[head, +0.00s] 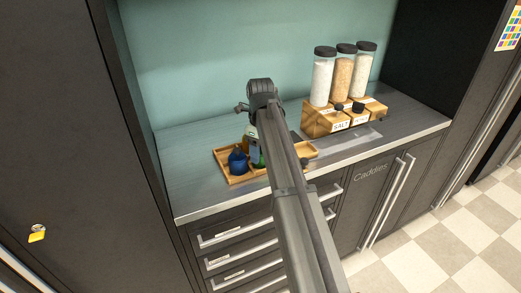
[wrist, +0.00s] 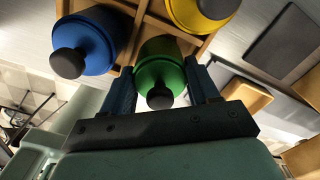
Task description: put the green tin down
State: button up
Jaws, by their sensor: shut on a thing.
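The green tin (wrist: 160,68) has a dark round knob and sits between the two blue-grey fingers of my gripper (wrist: 160,85) in the wrist view. My gripper is shut on it. The tin is at or just above the wooden tray (head: 236,181), between the blue tin (wrist: 88,38) and the yellow tin (wrist: 196,12). I cannot tell if it touches the tray floor. In the head view my arm hides most of the green tin; a small green part (head: 259,160) shows beside the blue tin (head: 238,161).
The tray stands near the front edge of the grey counter (head: 185,175). A wooden rack (head: 326,120) with tall jars (head: 322,77) stands to its right at the back. Free counter lies left of the tray. Drawers (head: 230,235) are below.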

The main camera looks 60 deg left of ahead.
jog(key=shift+f, duration=0.15)
jog(key=o, duration=1.2)
notch_tip(320, 180, up, 12)
jog(key=shift+r, duration=0.15)
